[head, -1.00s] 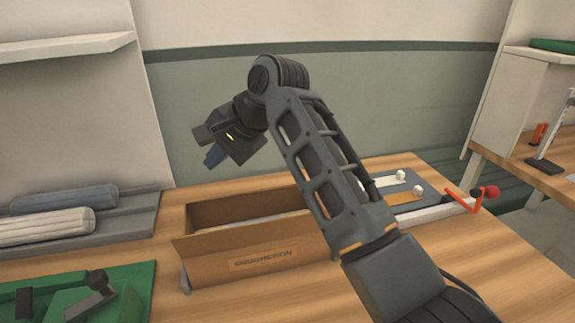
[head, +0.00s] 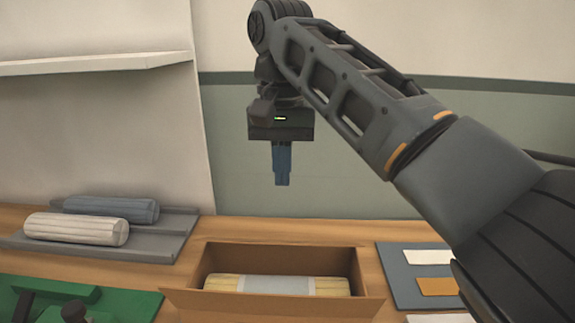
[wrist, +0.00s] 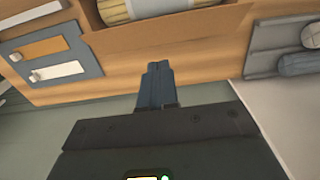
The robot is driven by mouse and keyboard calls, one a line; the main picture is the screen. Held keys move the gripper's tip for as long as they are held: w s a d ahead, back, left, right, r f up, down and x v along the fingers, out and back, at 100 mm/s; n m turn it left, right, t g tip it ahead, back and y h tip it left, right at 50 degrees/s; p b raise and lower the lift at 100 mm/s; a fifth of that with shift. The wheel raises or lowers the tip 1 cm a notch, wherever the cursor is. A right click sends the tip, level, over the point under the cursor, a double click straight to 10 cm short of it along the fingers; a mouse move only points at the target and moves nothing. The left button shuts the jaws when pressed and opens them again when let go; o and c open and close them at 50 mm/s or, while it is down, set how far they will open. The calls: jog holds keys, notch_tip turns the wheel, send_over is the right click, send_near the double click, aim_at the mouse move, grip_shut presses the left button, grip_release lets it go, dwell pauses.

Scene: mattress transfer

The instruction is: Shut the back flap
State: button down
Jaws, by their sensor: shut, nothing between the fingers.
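The cardboard box (head: 190,300) stands open on the wooden table with a pale rolled bundle (head: 322,286) with a light band lying inside. A front flap (head: 270,305) leans outward on the near side. At the box's far side, the brown back panel or back flap (wrist: 165,36) shows in the wrist view; I cannot tell where the wall ends and the flap begins. My gripper (head: 282,182) points straight down with its blue fingers together and empty. It is above and behind the box, clear of it. In the wrist view its fingertips (wrist: 160,68) appear just beyond the back panel.
A grey tray (head: 90,250) with a white roll (head: 75,229) and a blue-grey roll (head: 110,208) lies to the left. A green mat (head: 125,300) with tools is front left. A grey board (head: 400,262) with several coloured strips is on the right. A white shelf (head: 95,63) juts out upper left.

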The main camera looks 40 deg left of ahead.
send_near(282, 243)
jog(key=shift+w+a+f, duration=0.3)
jog(key=shift+w+f, duration=0.15)
jog(key=shift+w, duration=0.05)
jog(key=shift+w+a+f, duration=0.25)
jog(key=shift+w+f, duration=0.15)
jog(key=shift+w, duration=0.1)
jog(key=f, duration=0.1)
jog(key=s+d+f, duration=0.1)
jog(key=f, duration=0.1)
jog(key=shift+s+p, duration=0.2)
jog(key=shift+p, duration=0.15)
jog(key=shift+s+f, duration=0.4)
jog(key=shift+f, duration=0.05)
jog(key=shift+w+d, duration=0.1)
